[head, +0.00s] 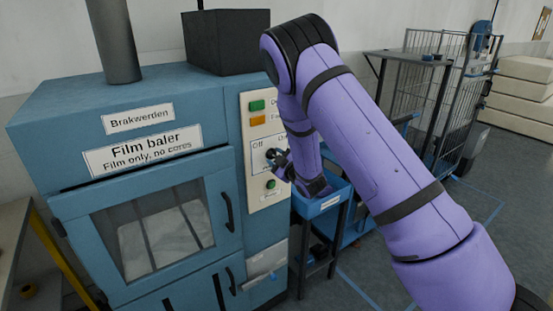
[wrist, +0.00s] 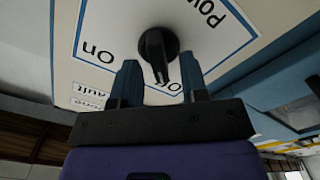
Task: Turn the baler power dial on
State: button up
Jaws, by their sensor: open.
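The power dial (wrist: 158,45) is a round black knob with a raised bar, on a pale panel marked "Off" and "On". In the wrist view, the bar points down, near the partly hidden "Off" label (wrist: 172,88); the "On" label (wrist: 97,52) is to the left. My gripper (wrist: 160,72) is open, with one fingertip on each side of the bar; I cannot tell if they touch it. In the head view, my gripper (head: 281,160) is at the dial (head: 271,155), and my arm covers part of the panel.
The blue film baler (head: 60,130) fills the left. Its panel has a green button (head: 257,105) and an orange one (head: 258,120) above the dial, and another green button (head: 271,184) below. A blue bin (head: 320,207) on a stand is close below my gripper.

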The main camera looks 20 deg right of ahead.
grip_shut()
jog(key=shift+m, duration=0.5)
jog(key=shift+w+d+m, duration=0.1)
jog(key=shift+d+m, duration=0.05)
jog(key=shift+m, duration=2.65)
jog(key=shift+d+m, duration=0.15)
jog(key=shift+m, duration=2.65)
jog(key=shift+w+d+m, duration=0.1)
jog(key=shift+d+m, duration=0.05)
jog(key=shift+m, duration=2.65)
